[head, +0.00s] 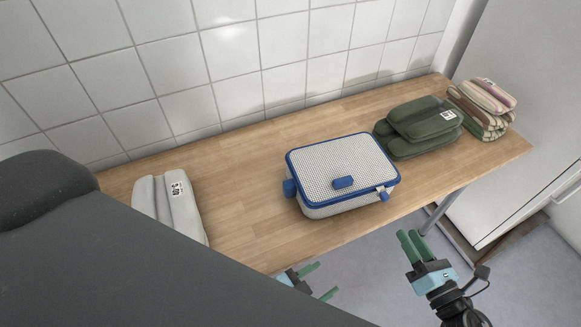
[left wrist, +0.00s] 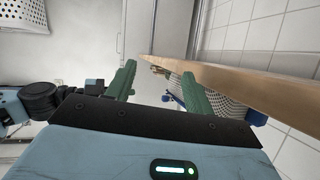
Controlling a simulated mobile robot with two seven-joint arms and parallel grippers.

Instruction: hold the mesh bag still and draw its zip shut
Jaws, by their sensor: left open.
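The mesh bag (head: 325,168), a white box-shaped bag with blue trim, sits on the wooden table. A blue tab (head: 290,188) sticks out at its left end and a small blue pull (head: 384,194) shows at its front right corner. How far the zip is drawn is too small to tell. My left gripper (head: 319,281) is open and empty, below the table's front edge and apart from the bag. In the left wrist view nothing lies between its fingers (left wrist: 157,88); the bag (left wrist: 236,113) is partly hidden behind the right finger. My right gripper (head: 411,243) is right of the bag, off the table; its finger gap is unclear.
Folded grey cloth (head: 168,205) lies on the table (head: 245,235) at left. Folded green cloth (head: 420,128) is close behind the bag's right side, with a striped stack (head: 482,108) beyond. A tiled wall (head: 180,70) backs the table. Bare wood lies left of the bag.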

